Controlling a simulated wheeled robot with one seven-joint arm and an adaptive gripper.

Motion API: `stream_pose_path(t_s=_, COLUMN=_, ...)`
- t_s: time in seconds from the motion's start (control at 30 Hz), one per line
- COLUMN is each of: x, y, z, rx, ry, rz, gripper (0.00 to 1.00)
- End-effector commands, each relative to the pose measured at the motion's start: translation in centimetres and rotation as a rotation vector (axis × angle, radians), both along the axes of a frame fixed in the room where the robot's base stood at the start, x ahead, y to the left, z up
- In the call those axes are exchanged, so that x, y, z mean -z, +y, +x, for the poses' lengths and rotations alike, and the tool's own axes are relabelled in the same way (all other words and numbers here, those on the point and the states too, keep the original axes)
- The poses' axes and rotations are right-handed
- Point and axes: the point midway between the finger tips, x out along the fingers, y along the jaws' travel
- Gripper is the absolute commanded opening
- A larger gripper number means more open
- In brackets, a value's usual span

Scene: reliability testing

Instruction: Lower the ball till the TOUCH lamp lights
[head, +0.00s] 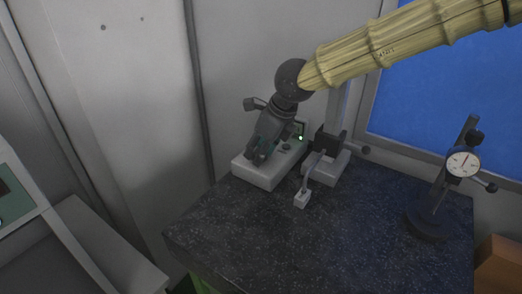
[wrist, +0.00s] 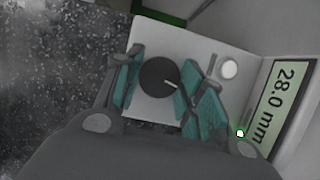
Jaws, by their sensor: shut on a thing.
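My gripper (head: 262,152) points down onto a white box (head: 262,174) on the dark table. In the wrist view its teal-padded fingers (wrist: 168,90) stand on both sides of a round black knob (wrist: 156,77) and are shut on it. The knob's pale pointer line aims right and slightly down. Beside it a display (wrist: 281,94) reads 28.0 mm. A small lamp (wrist: 240,132) glows white-green; its label cannot be read. It also shines in the head view (head: 300,138). A thin arm (head: 314,168) slopes from a black block to a small white block (head: 302,199). I cannot make out the ball.
A white round button (wrist: 228,69) sits between knob and display. A dial gauge on a stand (head: 462,164) is at the table's right. The front middle of the speckled table (head: 290,240) is clear. A wall and a blue window are behind.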

Motion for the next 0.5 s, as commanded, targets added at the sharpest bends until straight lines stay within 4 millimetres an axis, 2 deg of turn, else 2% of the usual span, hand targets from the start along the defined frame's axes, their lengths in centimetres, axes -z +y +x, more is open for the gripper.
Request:
stream_pose_path(t_s=0.2, x=-0.24, y=0.1, z=0.12, rx=0.092, ry=-0.006, rz=0.003, gripper=0.15)
stream_pose_path(t_s=0.5, x=-0.37, y=0.11, z=0.16, rx=0.126, ry=-0.007, rz=0.005, gripper=0.15)
